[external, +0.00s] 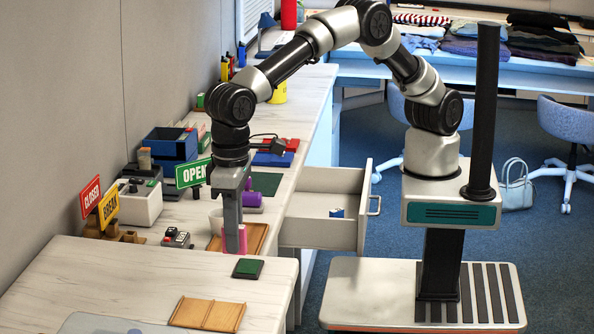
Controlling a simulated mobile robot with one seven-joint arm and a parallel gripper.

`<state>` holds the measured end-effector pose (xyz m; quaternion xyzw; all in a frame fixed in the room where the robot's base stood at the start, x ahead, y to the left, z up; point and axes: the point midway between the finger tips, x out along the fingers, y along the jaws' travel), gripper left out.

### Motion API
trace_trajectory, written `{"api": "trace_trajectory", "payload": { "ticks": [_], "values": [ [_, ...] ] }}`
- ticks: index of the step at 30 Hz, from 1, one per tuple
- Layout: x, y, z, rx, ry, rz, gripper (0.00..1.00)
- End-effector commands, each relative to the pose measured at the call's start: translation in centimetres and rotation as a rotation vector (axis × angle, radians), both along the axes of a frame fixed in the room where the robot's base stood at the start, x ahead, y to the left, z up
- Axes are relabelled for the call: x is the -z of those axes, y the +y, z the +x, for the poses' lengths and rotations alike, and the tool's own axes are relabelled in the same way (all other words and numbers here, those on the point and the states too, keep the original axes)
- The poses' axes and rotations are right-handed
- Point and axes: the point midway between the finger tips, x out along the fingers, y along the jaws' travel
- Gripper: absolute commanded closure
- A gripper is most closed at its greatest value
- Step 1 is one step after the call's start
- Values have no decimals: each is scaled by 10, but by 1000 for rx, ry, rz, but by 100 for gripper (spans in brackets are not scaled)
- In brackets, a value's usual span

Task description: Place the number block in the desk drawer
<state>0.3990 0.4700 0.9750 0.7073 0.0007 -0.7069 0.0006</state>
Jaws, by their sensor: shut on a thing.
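My gripper (234,246) points straight down over the desk (130,285), left of the drawer. It is shut on a small pink object (242,238), just above or at a brown wooden tray (258,233). The fingers hide much of the pink object, and I cannot read a number on it. The desk drawer (345,235) is pulled open to the right of my gripper. A small blue and white item (337,212) lies inside it, and the rest of the visible drawer floor is bare.
A purple cylinder (252,199) stands behind my gripper, near the green OPEN sign (193,173). A dark green pad (248,268) and a second wooden tray (207,314) lie in front. The drawer's raised front and side walls stand between desk and floor.

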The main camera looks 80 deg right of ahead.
Motion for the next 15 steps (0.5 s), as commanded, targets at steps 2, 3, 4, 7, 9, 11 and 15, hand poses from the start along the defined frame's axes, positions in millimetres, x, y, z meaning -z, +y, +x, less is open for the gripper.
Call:
{"api": "trace_trajectory", "payload": {
  "ticks": [2, 3, 4, 7, 9, 11, 15],
  "values": [
    [-6, 0, 0, 0, -1, 1, 100],
    [-7, 0, 0, 0, 0, 0, 100],
    [-8, 0, 0, 1, 0, 0, 100],
    [-12, 0, 0, 1, 0, 0, 100],
    [-18, 0, 1, 1, -2, 2, 100],
    [-28, 0, 1, 1, -2, 2, 100],
    [-53, 1, 1, 1, -2, 4, 100]
  ]
}}
